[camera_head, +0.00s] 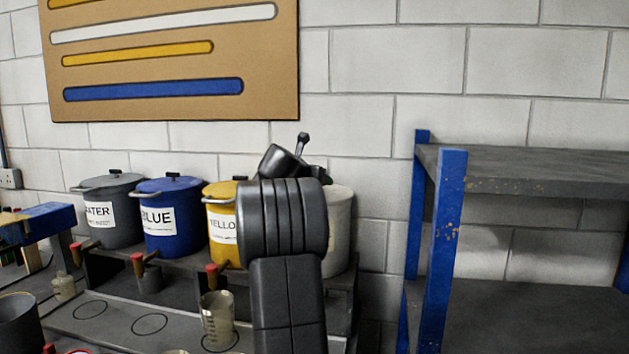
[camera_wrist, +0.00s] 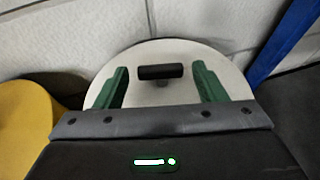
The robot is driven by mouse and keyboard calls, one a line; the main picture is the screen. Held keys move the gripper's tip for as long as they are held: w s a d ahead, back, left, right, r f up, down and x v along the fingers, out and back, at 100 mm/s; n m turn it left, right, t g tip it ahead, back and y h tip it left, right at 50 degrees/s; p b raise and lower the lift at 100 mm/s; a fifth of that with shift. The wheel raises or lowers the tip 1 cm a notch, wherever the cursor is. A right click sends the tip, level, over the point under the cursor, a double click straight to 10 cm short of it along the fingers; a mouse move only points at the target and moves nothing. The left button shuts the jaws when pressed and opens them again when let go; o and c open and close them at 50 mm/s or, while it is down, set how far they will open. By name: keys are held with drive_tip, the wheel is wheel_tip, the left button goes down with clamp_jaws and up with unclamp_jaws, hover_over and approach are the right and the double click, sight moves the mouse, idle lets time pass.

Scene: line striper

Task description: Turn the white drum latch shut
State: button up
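The white drum (camera_head: 338,232) stands at the right end of the drum row in the head view, mostly hidden behind my dark arm. In the wrist view its round white lid (camera_wrist: 150,58) fills the middle. A black bar-shaped latch (camera_wrist: 160,72) lies on the lid, crosswise in the picture. My gripper (camera_wrist: 160,86) is over the lid, its two green fingers open on either side of the latch, with a gap at each end. It appears empty. In the head view the fingers are hidden behind my arm. I cannot tell the height of the fingertips above the lid.
The yellow drum (camera_head: 222,222), blue drum (camera_head: 170,215) and grey drum (camera_head: 107,210) stand to the left. A shelf with blue posts (camera_head: 445,240) is close on the right. A measuring cup (camera_head: 217,318) stands on the lower bench. The block wall (camera_head: 358,125) is behind.

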drive_tip(key=c, duration=0.8)
drive_tip(key=p, duration=0.1)
drive_tip(key=n+y+p, duration=0.1)
drive_tip(key=p, duration=0.1)
drive_tip(key=shift+s+d+r+t, duration=0.1)
drive_tip(key=shift+d+r+t, duration=0.15)
drive_tip(key=shift+r+t, duration=0.1)
drive_tip(key=shift+o, duration=0.3)
drive_tip(key=shift+f+n+y+p, duration=0.1)
drive_tip(key=shift+n+y+p, duration=0.6)
drive_tip(key=shift+y+p, duration=0.15)
drive_tip(key=shift+f+t+p, duration=0.15)
drive_tip(key=shift+t+p, duration=0.1)
drive_tip(key=shift+p, duration=0.05)
drive_tip(key=shift+c, duration=0.2)
drive_tip(key=o, duration=1)
drive_tip(key=b+v, duration=0.2)
drive_tip(key=v, duration=1.1)
drive_tip(key=shift+s, duration=0.4)
